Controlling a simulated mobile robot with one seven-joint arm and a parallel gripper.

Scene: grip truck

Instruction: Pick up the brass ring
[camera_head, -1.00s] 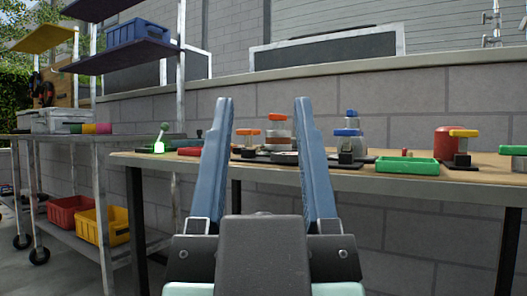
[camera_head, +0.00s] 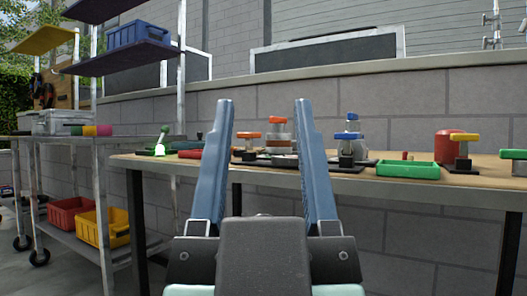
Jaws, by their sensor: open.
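My gripper (camera_head: 262,104) points away from me in the middle of the head view. Its two blue fingers stand wide apart with nothing held between them. Behind it is a wooden-topped workbench (camera_head: 470,186) with several small fixtures. Between the fingers I see a stacked grey piece with an orange top (camera_head: 278,121) and an orange-handled clamp (camera_head: 247,136). A thin brownish band (camera_head: 278,142) shows on the stack; I cannot tell whether it is the brass ring. No ring is clearly visible. The fingers hide part of the bench top.
A blue-handled clamp (camera_head: 350,133), a green tray (camera_head: 408,169), a yellow-handled clamp (camera_head: 463,146) and a red cylinder (camera_head: 444,147) stand to the right. A green lever (camera_head: 162,138) is at the left. A metal cart (camera_head: 103,201) with bins stands further left.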

